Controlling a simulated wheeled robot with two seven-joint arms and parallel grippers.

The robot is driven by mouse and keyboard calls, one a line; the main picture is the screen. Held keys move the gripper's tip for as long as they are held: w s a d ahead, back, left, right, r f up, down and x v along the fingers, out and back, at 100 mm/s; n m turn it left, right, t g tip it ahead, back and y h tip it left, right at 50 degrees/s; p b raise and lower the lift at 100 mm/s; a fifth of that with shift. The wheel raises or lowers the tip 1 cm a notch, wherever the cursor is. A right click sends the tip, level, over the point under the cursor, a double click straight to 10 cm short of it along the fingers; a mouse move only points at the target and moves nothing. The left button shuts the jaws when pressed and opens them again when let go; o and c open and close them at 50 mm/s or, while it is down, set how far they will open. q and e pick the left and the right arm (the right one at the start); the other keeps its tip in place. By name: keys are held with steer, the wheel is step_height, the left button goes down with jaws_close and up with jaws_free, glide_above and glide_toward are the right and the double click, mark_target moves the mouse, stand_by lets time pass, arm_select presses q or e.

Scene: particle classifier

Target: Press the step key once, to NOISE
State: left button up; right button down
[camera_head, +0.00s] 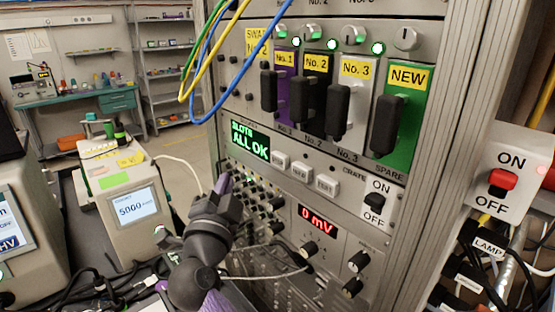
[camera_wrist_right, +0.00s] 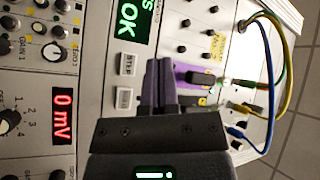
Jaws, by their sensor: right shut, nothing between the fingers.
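The step key (camera_wrist_right: 127,65), a small pale square key labelled STEP, is on the rack panel beside the green display in the right wrist view. It shows as the first of three keys in the head view (camera_head: 280,160). The display (camera_head: 250,140) reads SLOTS ALL OK. My right gripper (camera_head: 223,184) has purple fingers, shut and empty, in front of the panel to the lower left of the display. In the right wrist view the fingertips (camera_wrist_right: 160,62) appear beside the step key; whether they touch the panel cannot be told. My left gripper is out of view.
Other keys (camera_head: 327,185), a black ON/OFF switch (camera_head: 374,202) and a red 0 mV display (camera_head: 317,221) sit nearby. Slot modules with black handles (camera_head: 338,111) are above. Loose cables (camera_head: 222,60) hang at the upper left. A beige instrument (camera_head: 125,203) stands left.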

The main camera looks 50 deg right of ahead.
mark_target(280, 160)
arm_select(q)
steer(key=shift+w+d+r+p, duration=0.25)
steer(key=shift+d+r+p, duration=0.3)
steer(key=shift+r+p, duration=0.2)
arm_select(e)
steer(key=s+d, duration=0.1)
steer(key=d, duration=0.7)
steer(key=shift+d, duration=0.35)
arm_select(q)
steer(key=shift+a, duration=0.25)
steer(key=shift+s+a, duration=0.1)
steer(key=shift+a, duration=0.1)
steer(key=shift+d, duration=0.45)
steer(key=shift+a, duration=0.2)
